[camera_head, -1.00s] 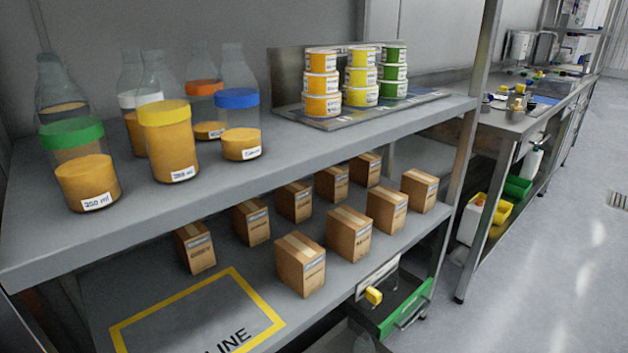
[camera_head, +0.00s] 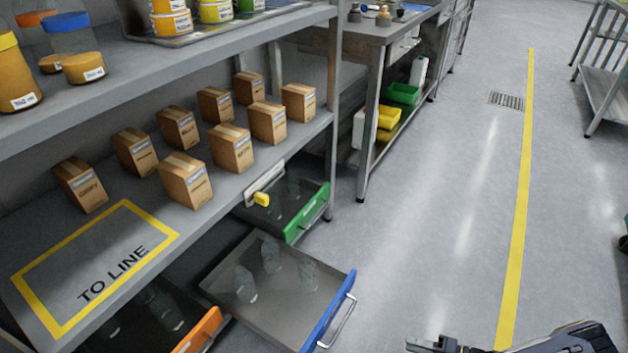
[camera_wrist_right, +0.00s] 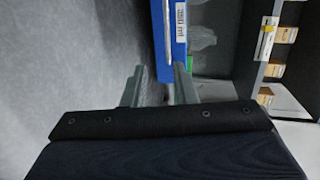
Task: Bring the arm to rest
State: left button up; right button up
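My right gripper (camera_head: 432,344) shows at the bottom edge of the head view, over the open floor to the right of the open blue-fronted drawer (camera_head: 268,285). In the right wrist view its two fingers (camera_wrist_right: 158,84) stand apart with nothing between them, so it is open and empty. The blue drawer front (camera_wrist_right: 178,45) with a white label lies beyond the fingers there. The drawer holds several clear bottles. My left gripper is not in view.
The shelf (camera_head: 262,172) carries several brown cartons and a yellow-outlined "TO LINE" area (camera_head: 80,245). Green-fronted (camera_head: 307,212) and orange-fronted (camera_head: 200,332) drawers also stand open. The floor (camera_head: 450,200) to the right is clear, with a yellow line (camera_head: 523,190).

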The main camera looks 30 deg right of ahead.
jog(key=w+a+r+n+g, duration=0.2)
jog(key=w+a+r+g, duration=0.15)
jog(key=r, duration=0.55)
jog(key=w+a+r+n+g, duration=0.25)
jog(key=w+r+g, duration=0.2)
jog(key=r, duration=0.35)
jog(key=w+a+r+n+g, duration=0.2)
jog(key=w+r+n+g, duration=0.15)
jog(key=r, duration=0.55)
jog(key=s+a+r+n+t+h, duration=0.1)
jog(key=s+a+r+t+h, duration=0.2)
jog(key=a+r, duration=0.5)
jog(key=s+a+r+t+h, duration=0.2)
jog(key=s+a+r, duration=0.3)
jog(key=a+r, duration=0.25)
notch_tip(320, 180, up, 31)
jog(key=p, duration=3.1)
jog(key=shift+s, duration=0.3)
